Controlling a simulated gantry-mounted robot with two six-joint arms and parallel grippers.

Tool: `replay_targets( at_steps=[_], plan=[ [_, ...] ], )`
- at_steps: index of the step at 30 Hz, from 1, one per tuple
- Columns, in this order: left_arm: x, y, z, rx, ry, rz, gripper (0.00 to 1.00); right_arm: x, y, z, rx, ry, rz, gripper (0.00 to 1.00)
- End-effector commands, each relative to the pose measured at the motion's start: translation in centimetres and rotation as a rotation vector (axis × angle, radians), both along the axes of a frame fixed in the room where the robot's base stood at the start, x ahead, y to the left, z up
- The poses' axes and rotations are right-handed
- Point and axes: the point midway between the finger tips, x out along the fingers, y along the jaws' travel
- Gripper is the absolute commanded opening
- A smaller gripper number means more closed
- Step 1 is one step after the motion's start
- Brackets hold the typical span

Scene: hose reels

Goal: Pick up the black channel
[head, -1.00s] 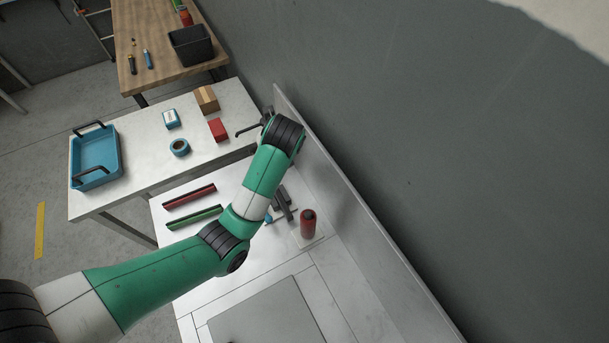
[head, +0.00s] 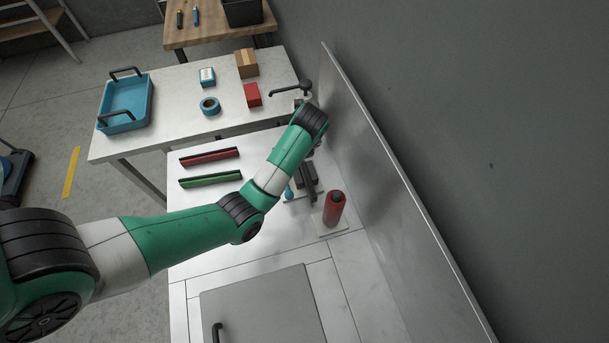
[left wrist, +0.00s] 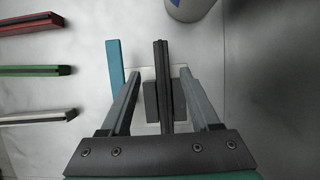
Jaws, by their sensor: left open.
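The black channel (left wrist: 162,75) is a long dark grooved bar in the left wrist view, lying between two dark blocks (left wrist: 151,97) over a pale plate. In the head view a dark bar (head: 309,187) shows beside my arm, partly hidden by it. My left gripper (left wrist: 159,70) is open, with one finger on each side of the channel and visible gaps between. I cannot tell its height over the channel. In the head view my arm hides the gripper. My right gripper is not in view.
A teal bar (left wrist: 115,65) is close outside the left finger. A red cylinder (head: 334,208) stands nearby on a pad. Red (head: 209,156) and green (head: 210,180) channels lie to the left. A raised panel (head: 395,180) borders the right side of the bench.

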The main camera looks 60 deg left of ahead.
Motion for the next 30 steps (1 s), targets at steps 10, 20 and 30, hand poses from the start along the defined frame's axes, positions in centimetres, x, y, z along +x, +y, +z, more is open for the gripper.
replay_targets(
  at_steps=[10,20,30],
  plan=[
    [0.5,1.7,-4.7,0.000,0.001,0.000,0.62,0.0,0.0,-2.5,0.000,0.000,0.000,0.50],
    [0.6,1.8,-4.7,0.001,0.000,0.000,0.48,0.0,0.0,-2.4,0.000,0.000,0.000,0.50],
    [0.6,1.8,-4.7,0.001,0.000,0.000,0.00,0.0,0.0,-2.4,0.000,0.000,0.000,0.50]
  ],
)
